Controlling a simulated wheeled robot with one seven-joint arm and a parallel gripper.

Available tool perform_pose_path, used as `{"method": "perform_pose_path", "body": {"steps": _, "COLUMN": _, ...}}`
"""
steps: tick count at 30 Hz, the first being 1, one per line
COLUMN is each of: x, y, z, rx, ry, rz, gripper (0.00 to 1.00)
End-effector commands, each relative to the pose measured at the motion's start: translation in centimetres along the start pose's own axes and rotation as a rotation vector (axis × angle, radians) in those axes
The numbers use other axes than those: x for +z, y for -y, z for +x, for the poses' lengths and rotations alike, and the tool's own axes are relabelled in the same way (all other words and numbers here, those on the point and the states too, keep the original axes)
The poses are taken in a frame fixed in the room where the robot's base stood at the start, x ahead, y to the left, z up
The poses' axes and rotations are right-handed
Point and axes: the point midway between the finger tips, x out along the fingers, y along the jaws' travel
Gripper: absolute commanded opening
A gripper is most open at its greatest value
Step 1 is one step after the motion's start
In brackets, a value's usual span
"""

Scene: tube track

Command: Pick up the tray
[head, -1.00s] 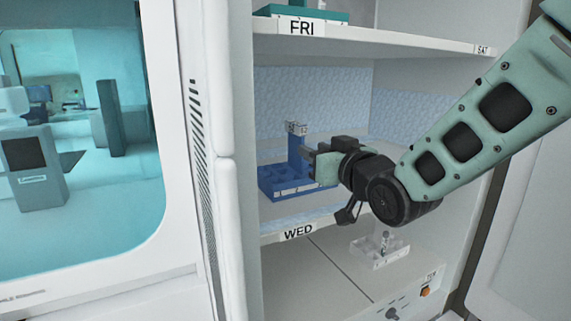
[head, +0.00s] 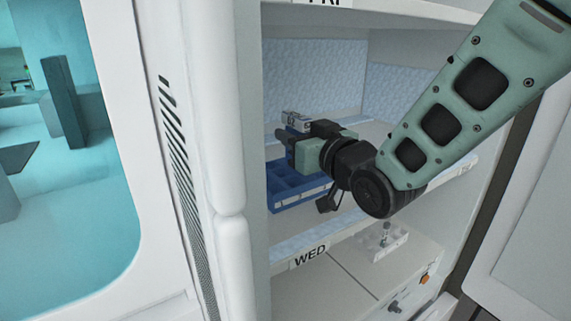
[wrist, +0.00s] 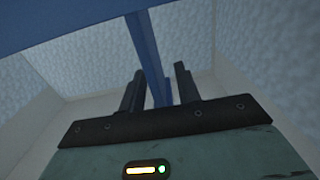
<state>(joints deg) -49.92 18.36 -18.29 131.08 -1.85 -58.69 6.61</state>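The blue tray (head: 290,195) sits on the WED shelf in the head view. It has low compartments and an upright post with a pale grey top piece (head: 296,120). My gripper (head: 284,142) is at the post, above the tray's compartments, and hides most of the post. In the wrist view the blue post (wrist: 148,55) runs between the two dark fingers of my gripper (wrist: 160,88). The fingers look open, with a gap beside the post. A broad blue part of the tray crosses the top of that view.
The shelf edge with the WED label (head: 310,255) runs below the tray. The FRI shelf (head: 400,12) is overhead. The white cabinet side stands close on the left. A small clear rack (head: 382,240) stands below right. The shelf right of the tray looks free.

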Motion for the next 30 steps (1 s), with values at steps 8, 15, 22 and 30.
{"method": "perform_pose_path", "body": {"steps": 8, "x": 0.0, "y": 0.0, "z": -0.1, "rx": 0.001, "ry": -0.001, "rz": 0.0, "gripper": 0.33}}
{"method": "perform_pose_path", "body": {"steps": 15, "x": 0.0, "y": 0.0, "z": -0.1, "rx": 0.001, "ry": -0.001, "rz": 0.0, "gripper": 0.0}}
{"method": "perform_pose_path", "body": {"steps": 22, "x": -0.1, "y": 0.0, "z": -0.1, "rx": 0.001, "ry": -0.003, "rz": 0.001, "gripper": 0.0}}
{"method": "perform_pose_path", "body": {"steps": 30, "x": -3.3, "y": -0.1, "z": -0.1, "rx": 0.001, "ry": -0.012, "rz": 0.003, "gripper": 0.0}}
